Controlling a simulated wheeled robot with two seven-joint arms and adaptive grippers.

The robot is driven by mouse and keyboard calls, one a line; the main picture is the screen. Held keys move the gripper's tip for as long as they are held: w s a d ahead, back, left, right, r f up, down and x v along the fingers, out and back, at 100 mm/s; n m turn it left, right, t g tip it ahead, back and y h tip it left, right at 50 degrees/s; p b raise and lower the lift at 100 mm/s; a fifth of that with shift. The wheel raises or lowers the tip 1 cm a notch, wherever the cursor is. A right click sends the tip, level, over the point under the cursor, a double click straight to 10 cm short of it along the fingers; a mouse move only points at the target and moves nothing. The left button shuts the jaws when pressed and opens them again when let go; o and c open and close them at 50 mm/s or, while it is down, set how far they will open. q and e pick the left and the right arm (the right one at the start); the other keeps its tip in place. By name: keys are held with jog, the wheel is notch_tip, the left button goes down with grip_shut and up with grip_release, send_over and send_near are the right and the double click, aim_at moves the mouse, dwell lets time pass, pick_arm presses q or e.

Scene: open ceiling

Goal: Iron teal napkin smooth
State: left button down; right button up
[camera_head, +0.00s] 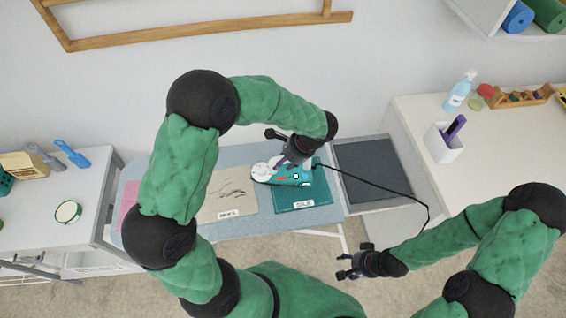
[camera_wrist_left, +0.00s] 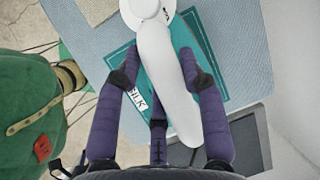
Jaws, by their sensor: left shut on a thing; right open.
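The teal napkin (camera_head: 318,192) lies flat on the blue-grey ironing board (camera_head: 250,155), with a white label reading SILK at its front edge. A white and teal iron (camera_head: 266,172) is on or just above the napkin's left part, its tip pointing left; I cannot tell whether it touches. My left gripper (camera_head: 290,163) is shut on the iron's handle. In the left wrist view the fingers straddle the white handle (camera_wrist_left: 165,70), with the teal napkin (camera_wrist_left: 185,38) beneath. The iron and gripper hide part of the napkin. My right gripper (camera_head: 354,265) is open and empty, low over the floor.
A beige wrinkled napkin (camera_head: 228,203) and a pink one (camera_head: 129,200) lie further left on the board. A dark pad (camera_head: 372,168) is at the board's right end. A black cord (camera_head: 395,188) runs right from the iron. Tables flank the board left and right.

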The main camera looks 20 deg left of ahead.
aim_at(281, 158)
pick_arm(q)
notch_tip(281, 158, up, 3)
jog(key=shift+a+p, duration=0.15)
jog(key=shift+p, duration=0.65)
jog(key=shift+r+p, duration=0.7)
jog(key=shift+r, duration=0.25)
